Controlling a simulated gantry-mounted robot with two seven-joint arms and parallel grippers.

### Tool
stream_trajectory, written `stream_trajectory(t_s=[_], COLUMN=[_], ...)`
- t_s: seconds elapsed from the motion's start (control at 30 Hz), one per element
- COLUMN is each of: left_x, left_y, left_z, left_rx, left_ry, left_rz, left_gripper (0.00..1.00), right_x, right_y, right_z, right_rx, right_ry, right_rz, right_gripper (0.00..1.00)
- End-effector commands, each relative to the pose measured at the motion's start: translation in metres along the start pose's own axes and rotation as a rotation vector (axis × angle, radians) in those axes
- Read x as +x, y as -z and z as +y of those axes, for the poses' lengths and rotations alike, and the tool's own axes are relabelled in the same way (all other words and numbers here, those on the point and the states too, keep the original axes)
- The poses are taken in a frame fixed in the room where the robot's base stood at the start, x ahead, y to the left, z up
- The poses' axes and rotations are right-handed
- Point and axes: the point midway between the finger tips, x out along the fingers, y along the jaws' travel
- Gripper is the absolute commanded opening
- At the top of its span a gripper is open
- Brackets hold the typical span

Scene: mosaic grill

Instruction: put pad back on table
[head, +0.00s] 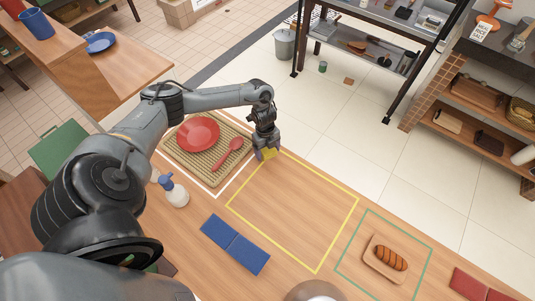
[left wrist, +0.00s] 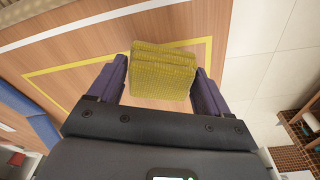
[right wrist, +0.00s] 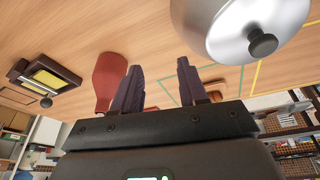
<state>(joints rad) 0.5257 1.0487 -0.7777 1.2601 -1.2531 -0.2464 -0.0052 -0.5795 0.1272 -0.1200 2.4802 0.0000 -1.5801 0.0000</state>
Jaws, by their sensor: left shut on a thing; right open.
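A yellow, woven-looking pad (left wrist: 163,68) is held between the two fingers of my left gripper (left wrist: 162,78), which is shut on it. In the head view the left gripper (head: 266,150) points down with the yellow pad (head: 267,155) at its tips, near the far corner of the yellow outline (head: 290,255) on the wooden table (head: 290,205). I cannot tell whether the pad touches the table. My right gripper (right wrist: 158,66) is open and empty. It shows only in the right wrist view.
A metal lid (right wrist: 215,30) is close to my right gripper.

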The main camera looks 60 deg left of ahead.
Motion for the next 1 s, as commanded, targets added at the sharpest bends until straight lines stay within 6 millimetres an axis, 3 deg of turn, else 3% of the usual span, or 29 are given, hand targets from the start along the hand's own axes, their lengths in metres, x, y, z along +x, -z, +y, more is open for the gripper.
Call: stream_trajectory(t_s=[0.2, 0.63, 0.67, 0.8, 1.0], left_x=[0.028, 0.033, 0.033, 0.033, 0.032], left_y=[-0.003, -0.004, -0.004, -0.004, -0.004], left_z=[0.000, 0.000, 0.000, 0.000, 0.000], left_rx=[-0.002, -0.001, -0.001, 0.000, -0.001], left_ry=[-0.001, 0.000, 0.000, 0.000, 0.000], left_rz=[0.000, -0.001, -0.001, -0.001, -0.001], left_gripper=[0.50, 0.50, 0.80, 1.00, 1.00], right_x=[0.004, 0.007, 0.007, 0.006, 0.006], right_y=[-0.001, -0.002, -0.002, -0.002, -0.002], right_z=[-0.002, -0.003, -0.003, -0.003, -0.002], right_rx=[0.006, 0.010, 0.010, 0.010, 0.006], right_ry=[0.004, 0.008, 0.008, 0.008, 0.005], right_rz=[0.001, 0.001, 0.001, 0.001, 0.000], right_gripper=[0.43, 0.43, 0.43, 0.43, 0.43])
